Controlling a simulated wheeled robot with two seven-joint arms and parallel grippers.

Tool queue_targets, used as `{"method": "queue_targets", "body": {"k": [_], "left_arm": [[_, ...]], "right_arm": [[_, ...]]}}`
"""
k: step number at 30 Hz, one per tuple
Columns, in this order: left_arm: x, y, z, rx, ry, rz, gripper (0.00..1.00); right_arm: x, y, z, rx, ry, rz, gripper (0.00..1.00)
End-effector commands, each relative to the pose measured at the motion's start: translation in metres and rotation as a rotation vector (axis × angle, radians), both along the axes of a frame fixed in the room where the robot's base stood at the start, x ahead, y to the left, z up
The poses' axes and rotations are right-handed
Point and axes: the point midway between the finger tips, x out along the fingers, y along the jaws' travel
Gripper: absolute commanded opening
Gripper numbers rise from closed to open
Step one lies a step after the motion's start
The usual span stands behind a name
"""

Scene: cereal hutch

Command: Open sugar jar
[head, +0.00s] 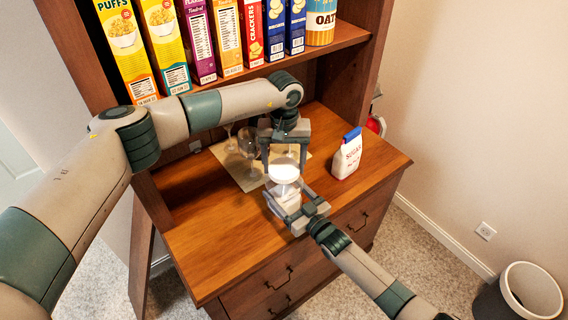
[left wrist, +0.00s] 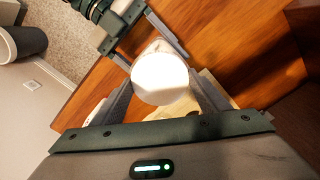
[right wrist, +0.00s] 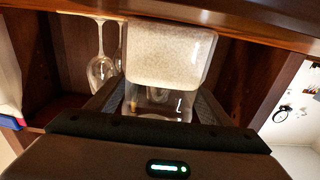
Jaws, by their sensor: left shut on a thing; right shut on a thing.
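The sugar jar (head: 287,197) is near the front of the wooden counter, with its round white lid (head: 284,174) at the top. My left gripper (head: 284,165) comes down from above and is shut on the lid, which also shows between its fingers in the left wrist view (left wrist: 160,78). My right gripper (head: 291,207) is shut on the jar body from the front right. In the right wrist view, which looks upside down, the clear jar (right wrist: 170,58) holds pale sugar, with clear glass beyond it. I cannot tell whether the lid is apart from the jar.
Wine glasses (head: 248,150) stand on a beige mat (head: 236,174) behind the jar to the left. A white sugar bag (head: 346,158) with a blue top stands to the right. A shelf of cereal boxes (head: 203,40) is above. The counter's front left (head: 215,250) is clear.

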Motion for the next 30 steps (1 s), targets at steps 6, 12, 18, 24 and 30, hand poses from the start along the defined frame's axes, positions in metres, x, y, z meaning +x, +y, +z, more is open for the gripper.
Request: {"method": "queue_targets", "body": {"k": [6,12,18,24,30], "left_arm": [[0.0006,0.0006,0.0007,0.0,-0.002,0.326,0.41],[0.0006,0.0006,0.001,0.0,-0.001,0.63,0.41],[0.0005,0.0006,0.0012,0.0,-0.001,0.933,0.41],[0.0004,0.0006,0.0014,0.0,-0.001,1.237,0.41],[0.0004,0.0004,0.0016,0.0,-0.001,1.541,0.41]], "right_arm": [[-0.0001,-0.0004,-0.0005,-0.001,0.001,0.0,0.11],[-0.0001,-0.0005,-0.0006,-0.001,0.001,0.0,0.11],[-0.0001,-0.0005,-0.0006,-0.001,0.001,0.0,0.11],[-0.0001,-0.0005,-0.0006,-0.001,0.001,0.0,0.11],[-0.0001,-0.0005,-0.0006,-0.001,0.001,0.0,0.11]]}}
